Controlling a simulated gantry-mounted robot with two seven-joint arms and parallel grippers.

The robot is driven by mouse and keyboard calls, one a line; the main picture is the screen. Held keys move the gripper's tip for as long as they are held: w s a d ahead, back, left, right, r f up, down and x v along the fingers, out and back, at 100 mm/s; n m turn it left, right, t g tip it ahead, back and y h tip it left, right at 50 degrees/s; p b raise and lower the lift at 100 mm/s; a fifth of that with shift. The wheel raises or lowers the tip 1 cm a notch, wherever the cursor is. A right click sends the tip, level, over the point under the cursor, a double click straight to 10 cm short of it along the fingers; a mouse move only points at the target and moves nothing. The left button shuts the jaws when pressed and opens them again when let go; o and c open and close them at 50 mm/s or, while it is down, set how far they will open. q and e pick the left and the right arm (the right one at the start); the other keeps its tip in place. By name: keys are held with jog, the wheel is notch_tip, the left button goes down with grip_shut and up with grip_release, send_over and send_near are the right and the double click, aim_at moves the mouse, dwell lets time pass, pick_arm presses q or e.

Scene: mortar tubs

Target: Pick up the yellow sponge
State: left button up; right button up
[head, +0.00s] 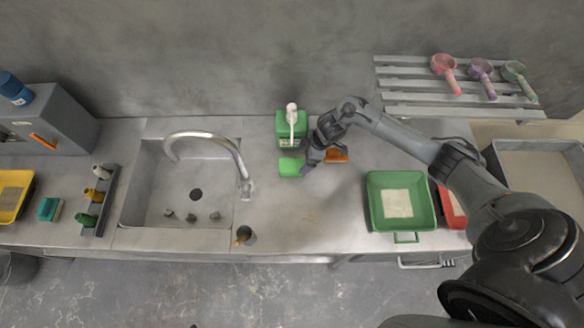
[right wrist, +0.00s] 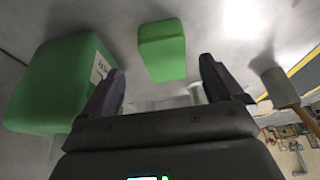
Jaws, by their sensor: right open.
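No clearly yellow sponge shows in either view. A bright green sponge-like block (head: 290,167) lies on the steel counter, just left of my right gripper (head: 308,168). In the right wrist view the green block (right wrist: 162,50) is ahead of and between the two fingertips of my right gripper (right wrist: 160,85). The fingers are apart with nothing between them, and I see a gap to the block. My left gripper is not in view.
A green dispenser (head: 285,126) with a white pump stands behind the block. An orange-brown object (head: 337,156) lies right of the gripper. The sink (head: 160,211) with its faucet (head: 225,143) is left. A green tray (head: 430,215) is right.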

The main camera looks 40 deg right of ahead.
aim_at(297, 165)
jog(key=shift+x, duration=3.1)
jog(key=shift+s+a, duration=0.1)
jog(key=shift+a, duration=0.1)
jog(key=c, duration=1.1)
jog(key=shift+r, duration=0.1)
jog(key=shift+r+p, duration=0.55)
jog(key=shift+p, duration=0.05)
notch_tip(297, 165, up, 4)
jog(key=p, duration=0.4)
jog(key=shift+s+f, duration=0.1)
jog(key=shift+s+d+r+p, duration=1.05)
jog(key=shift+s+p, duration=0.55)
jog(key=shift+p, duration=0.2)
jog(key=shift+s+d+r+p, duration=1.05)
jog(key=shift+s+p, duration=0.5)
jog(key=shift+p, duration=0.3)
jog(key=shift+s+d+r+p, duration=0.9)
jog(key=shift+s+d+p, duration=0.25)
jog(key=shift+s+p, duration=0.55)
